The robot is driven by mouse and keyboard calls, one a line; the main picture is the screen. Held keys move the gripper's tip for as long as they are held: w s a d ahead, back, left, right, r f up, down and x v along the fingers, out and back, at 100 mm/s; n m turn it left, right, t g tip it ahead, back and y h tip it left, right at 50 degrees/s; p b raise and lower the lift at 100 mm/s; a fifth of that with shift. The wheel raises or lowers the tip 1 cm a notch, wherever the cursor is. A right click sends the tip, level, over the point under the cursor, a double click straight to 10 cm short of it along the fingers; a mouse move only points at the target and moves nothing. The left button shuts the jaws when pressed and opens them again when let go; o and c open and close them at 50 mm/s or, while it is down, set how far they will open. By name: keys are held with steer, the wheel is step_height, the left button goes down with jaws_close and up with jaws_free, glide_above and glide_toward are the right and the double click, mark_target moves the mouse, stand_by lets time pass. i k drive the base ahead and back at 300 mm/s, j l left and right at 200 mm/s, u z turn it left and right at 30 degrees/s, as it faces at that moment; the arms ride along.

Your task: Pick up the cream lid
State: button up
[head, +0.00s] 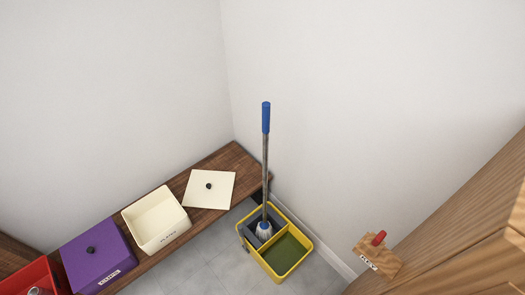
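The cream lid (222,193) is a flat square plate with a small dark round knob at its middle. It lies on the wooden bench (231,158) near the bench's right end, knob up. My gripper is not in view.
Left of the cream box are a purple lidded box (110,263) and a red open box (22,279). A yellow mop bucket (303,236) with a blue-handled mop (266,118) stands on the floor right of the bench. Walls close the back. Wooden furniture (460,235) is at right.

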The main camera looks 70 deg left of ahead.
mark_target(213, 189)
steer(key=u, duration=2.9)
